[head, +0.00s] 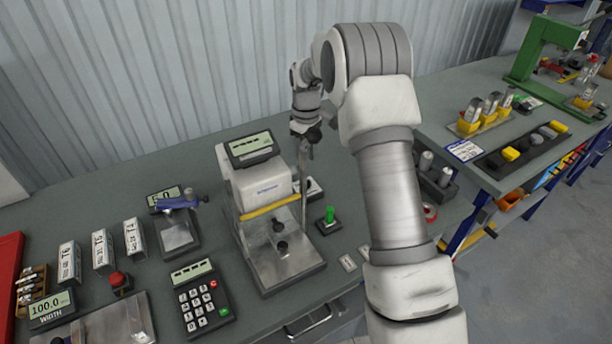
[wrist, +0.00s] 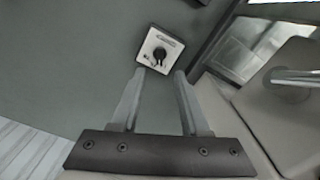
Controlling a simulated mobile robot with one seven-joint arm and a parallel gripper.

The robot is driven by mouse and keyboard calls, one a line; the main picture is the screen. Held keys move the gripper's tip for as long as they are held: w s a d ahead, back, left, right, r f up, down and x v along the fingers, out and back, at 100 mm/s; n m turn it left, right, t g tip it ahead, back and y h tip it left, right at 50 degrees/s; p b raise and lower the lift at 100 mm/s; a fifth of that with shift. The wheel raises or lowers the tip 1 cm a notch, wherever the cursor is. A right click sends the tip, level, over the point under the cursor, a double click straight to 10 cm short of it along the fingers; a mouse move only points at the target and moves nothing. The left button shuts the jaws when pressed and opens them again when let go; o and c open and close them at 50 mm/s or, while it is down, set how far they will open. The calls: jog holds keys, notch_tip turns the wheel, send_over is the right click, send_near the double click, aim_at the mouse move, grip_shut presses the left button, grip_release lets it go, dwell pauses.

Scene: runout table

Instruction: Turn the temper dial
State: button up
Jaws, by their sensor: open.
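The temper dial (wrist: 159,53) shows in the wrist view as a black round knob on a small square light plate with a label strip. It lies just beyond my open fingertips, roughly centred between them, and nothing is between the fingers. My gripper (wrist: 160,73) is open and empty. In the head view my gripper (head: 303,185) points down beside the white machine. The dial (head: 314,188) is partly hidden behind it there. I cannot tell the height left between the fingertips and the knob.
The white machine with a display (head: 262,187) stands close left of my gripper. A green switch (head: 329,215) stands on the bench just in front of the dial. A keypad (head: 202,304) lies farther left. The metal wall is behind.

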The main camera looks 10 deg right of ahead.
aim_at(306, 180)
notch_tip(306, 180, down, 8)
jog(key=shift+f+p, duration=0.1)
jog(key=shift+p, duration=0.25)
jog(key=shift+c, duration=0.2)
grip_shut()
